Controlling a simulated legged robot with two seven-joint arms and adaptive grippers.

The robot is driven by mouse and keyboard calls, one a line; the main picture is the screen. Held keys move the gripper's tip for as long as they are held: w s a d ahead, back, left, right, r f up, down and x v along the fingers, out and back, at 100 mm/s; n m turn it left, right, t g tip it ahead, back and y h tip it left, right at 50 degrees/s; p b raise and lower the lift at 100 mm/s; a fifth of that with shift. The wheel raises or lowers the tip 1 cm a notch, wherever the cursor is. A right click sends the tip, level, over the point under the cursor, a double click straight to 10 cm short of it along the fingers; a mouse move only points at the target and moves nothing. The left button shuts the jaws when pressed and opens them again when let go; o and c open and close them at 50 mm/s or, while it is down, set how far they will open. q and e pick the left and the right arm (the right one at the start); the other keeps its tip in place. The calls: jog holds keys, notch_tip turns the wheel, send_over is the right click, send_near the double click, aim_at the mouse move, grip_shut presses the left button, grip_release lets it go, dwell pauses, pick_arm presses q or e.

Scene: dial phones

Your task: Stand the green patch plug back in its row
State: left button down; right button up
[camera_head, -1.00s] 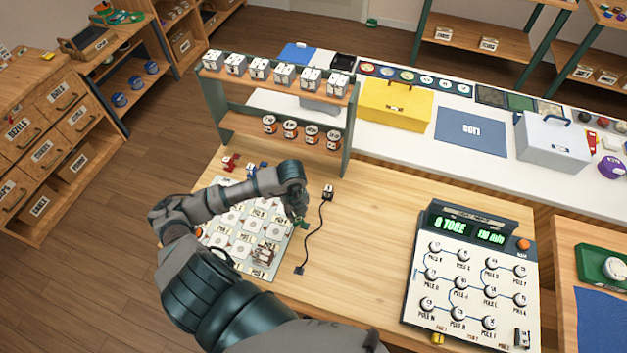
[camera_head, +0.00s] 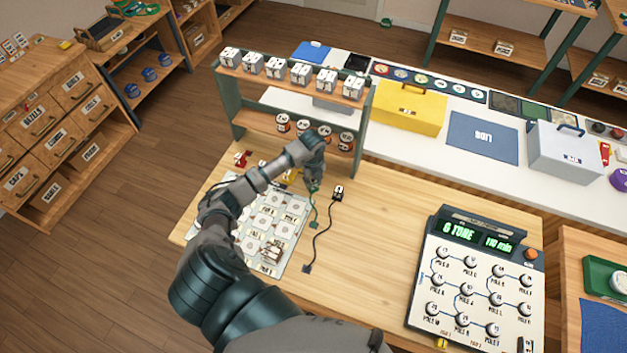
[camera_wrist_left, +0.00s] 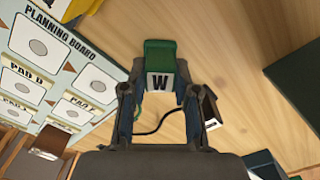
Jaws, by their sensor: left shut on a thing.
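My left gripper (camera_head: 315,180) is shut on the green patch plug (camera_wrist_left: 160,56), which has a white face marked W. In the head view the plug is mostly hidden by the gripper, and its green cord (camera_head: 314,208) hangs down to the table. A black plug (camera_head: 338,193) with a black cord is just right of the gripper; it also shows beside the right finger in the left wrist view (camera_wrist_left: 209,108). A red plug (camera_head: 242,158) stands at the table's back left, and something yellow (camera_head: 290,175) shows partly behind my arm. My right gripper is not in view.
The planning board (camera_head: 285,225) lies left of the gripper, partly under my arm. A green-framed shelf (camera_head: 360,130) with labelled blocks and small jars stands close behind. A dial panel (camera_head: 470,280) is at the right. The wood between the cords and the panel is clear.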

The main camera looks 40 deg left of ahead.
aim_at(313, 181)
pick_arm(q)
jog(key=shift+a, duration=0.15)
jog(key=c, duration=0.9)
grip_release()
jog(key=shift+a+f, duration=0.1)
jog(key=shift+d, duration=0.45)
jog(key=shift+r, duration=0.7)
notch_tip(313, 181, up, 11)
jog(key=shift+b, duration=0.3)
pick_arm(e)
jog(key=shift+a+f, duration=0.2)
jog(key=shift+f, duration=0.1)
pick_arm(q)
jog(key=shift+a+f, duration=0.1)
jog(key=shift+a, duration=0.1)
pick_arm(e)
jog(key=shift+d, duration=0.2)
